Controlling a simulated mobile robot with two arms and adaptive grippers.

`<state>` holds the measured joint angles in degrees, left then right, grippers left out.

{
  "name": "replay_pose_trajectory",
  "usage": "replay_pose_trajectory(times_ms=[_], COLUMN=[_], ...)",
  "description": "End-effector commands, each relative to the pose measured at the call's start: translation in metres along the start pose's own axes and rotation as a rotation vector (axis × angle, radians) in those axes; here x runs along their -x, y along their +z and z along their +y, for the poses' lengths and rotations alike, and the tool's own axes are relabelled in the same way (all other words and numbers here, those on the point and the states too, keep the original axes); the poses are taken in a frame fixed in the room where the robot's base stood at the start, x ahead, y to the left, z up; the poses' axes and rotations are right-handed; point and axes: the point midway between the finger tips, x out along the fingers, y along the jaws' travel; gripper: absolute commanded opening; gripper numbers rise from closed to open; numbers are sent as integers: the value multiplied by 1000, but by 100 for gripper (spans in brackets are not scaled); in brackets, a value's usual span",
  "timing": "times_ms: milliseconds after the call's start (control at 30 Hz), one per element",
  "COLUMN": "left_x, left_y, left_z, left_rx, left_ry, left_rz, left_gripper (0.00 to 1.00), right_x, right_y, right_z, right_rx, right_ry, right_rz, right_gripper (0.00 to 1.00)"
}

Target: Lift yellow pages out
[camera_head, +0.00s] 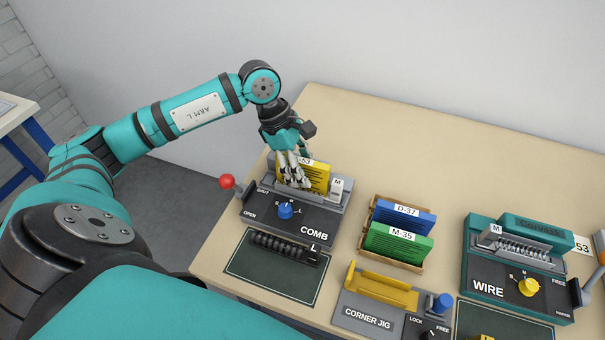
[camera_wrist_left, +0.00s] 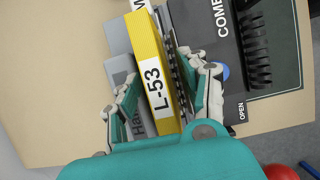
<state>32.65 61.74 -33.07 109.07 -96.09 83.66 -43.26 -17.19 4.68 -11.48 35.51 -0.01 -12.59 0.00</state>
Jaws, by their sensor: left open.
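The yellow pages (camera_head: 317,177) stand upright in the COMB machine (camera_head: 300,222) at the table's left end. Their white label reads L-53 in the left wrist view (camera_wrist_left: 153,75). My left gripper (camera_head: 293,178) is at the pages from above. In the left wrist view its open fingers (camera_wrist_left: 165,103) are on either side of the yellow block, with a visible gap on the left; contact on the right cannot be told. Part of the pages is hidden behind the fingers in the head view. My right gripper is not in view.
A rack (camera_head: 366,248) holds blue pages D-37 (camera_head: 402,217) and green pages M-35 (camera_head: 398,244). The corner jig (camera_head: 372,318) is in front, and the WIRE machine (camera_head: 484,277) stands right. A red ball lever (camera_head: 227,181) sticks out left of COMB. The table's back (camera_head: 420,150) is clear.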

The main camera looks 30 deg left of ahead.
Motion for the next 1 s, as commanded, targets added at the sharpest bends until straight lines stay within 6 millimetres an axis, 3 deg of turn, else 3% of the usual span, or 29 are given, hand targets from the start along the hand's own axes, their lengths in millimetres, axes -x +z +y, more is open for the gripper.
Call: replay_pose_trajectory(times_ms=[667, 1000], left_x=[-3, -3], left_y=[-1, -1], left_z=[0, 0], left_rx=[0, 0], left_ry=[0, 0], left_rz=[0, 0], left_gripper=[44, 0], right_x=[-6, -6], right_y=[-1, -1], right_z=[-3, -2], right_rx=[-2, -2], right_ry=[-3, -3], right_rz=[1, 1], right_gripper=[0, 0])
